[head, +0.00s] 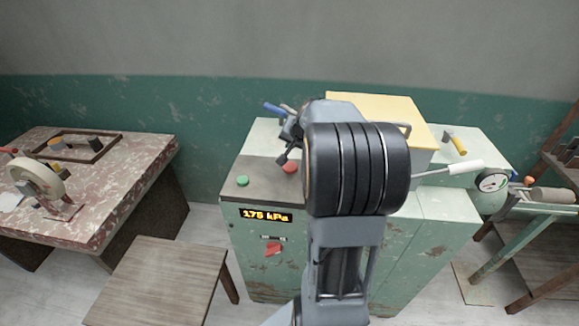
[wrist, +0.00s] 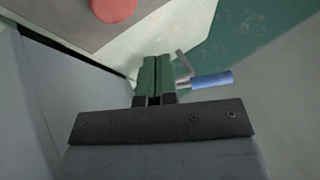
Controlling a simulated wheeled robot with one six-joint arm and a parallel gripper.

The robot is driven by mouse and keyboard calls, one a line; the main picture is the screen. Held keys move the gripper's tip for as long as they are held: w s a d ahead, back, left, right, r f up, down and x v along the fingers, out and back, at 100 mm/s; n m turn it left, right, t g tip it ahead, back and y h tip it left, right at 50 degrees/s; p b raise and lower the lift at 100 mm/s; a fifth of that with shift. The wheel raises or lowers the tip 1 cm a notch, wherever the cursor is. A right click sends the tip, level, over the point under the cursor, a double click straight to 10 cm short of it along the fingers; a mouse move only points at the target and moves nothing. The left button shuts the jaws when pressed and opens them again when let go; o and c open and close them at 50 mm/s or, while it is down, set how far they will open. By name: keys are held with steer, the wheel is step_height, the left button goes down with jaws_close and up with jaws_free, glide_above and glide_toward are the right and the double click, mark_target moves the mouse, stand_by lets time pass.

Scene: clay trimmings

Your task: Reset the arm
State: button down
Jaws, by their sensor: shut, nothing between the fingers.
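My gripper (wrist: 157,62) shows in the wrist view with its two green-tipped fingers together and nothing between them. In the head view my arm rises in front of the pale green machine (head: 440,245), and my gripper (head: 283,156) hangs over its top left part, partly hidden by my wrist. A blue-handled lever (head: 274,108) stands just behind the gripper. It also shows as a blue handle (wrist: 212,80) right of the fingers in the wrist view. I cannot tell whether the fingers touch anything.
A worn red table (head: 120,180) stands left, a wooden stool (head: 160,275) in front, a rack (head: 525,235) right.

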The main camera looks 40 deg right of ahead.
stand_by(0.4)
steer(key=s+f, duration=0.1)
steer(key=s+a+f+g, duration=0.1)
steer(key=shift+s+a+f+y, duration=0.2)
steer(key=shift+a+f+y, duration=0.05)
steer(key=shift+f+y, duration=0.05)
steer(key=s+a, duration=0.1)
steer(key=s+a+f+n+g, duration=0.1)
steer(key=a, duration=0.1)
steer(key=shift+s+y, duration=0.3)
steer(key=s+a+r+n, duration=0.1)
steer(key=s+a+n, duration=0.3)
steer(key=a, duration=0.6)
steer(key=s+a+r+n+g, duration=0.1)
steer(key=s+a+n, duration=0.4)
steer(key=s+a, duration=0.4)
steer(key=shift+a+r+n+g, duration=0.3)
steer(key=shift+a+r, duration=0.05)
steer(key=shift+r, duration=0.05)
steer(key=shift+d, duration=0.1)
